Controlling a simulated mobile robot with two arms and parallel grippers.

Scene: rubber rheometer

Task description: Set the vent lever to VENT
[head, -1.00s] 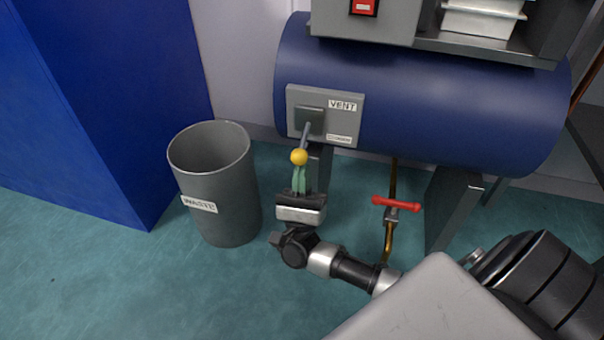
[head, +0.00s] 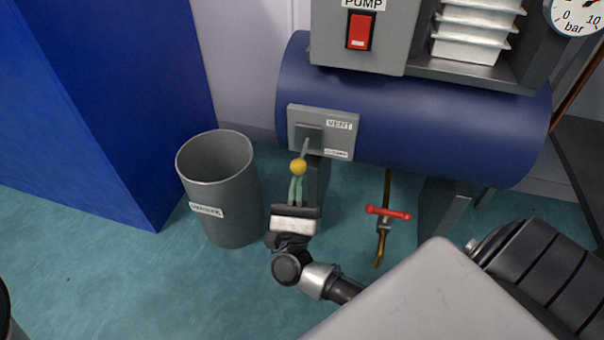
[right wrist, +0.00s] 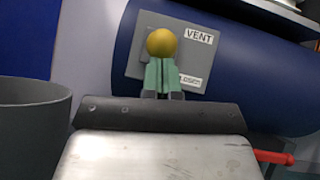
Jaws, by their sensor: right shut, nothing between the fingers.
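The vent lever is a grey rod with a yellow ball knob (head: 298,167) on a grey plate (head: 345,138) fixed to the blue tank. The rod hangs down and slightly left from its dark block. The VENT label is at the plate's upper right; a smaller label, seemingly CLOSED, is below it. My right gripper (head: 297,182) is shut and empty, its green fingertips just under the knob. In the right wrist view the knob (right wrist: 162,42) shows right above the fingertips (right wrist: 162,68); I cannot tell whether they touch. My left gripper is not in view.
A grey waste bin (head: 222,195) stands left of my right gripper. A red-handled valve (head: 388,213) sits on a pipe below the tank (head: 440,130). A pump box with a red switch (head: 361,31) is above. Floor is open at lower left.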

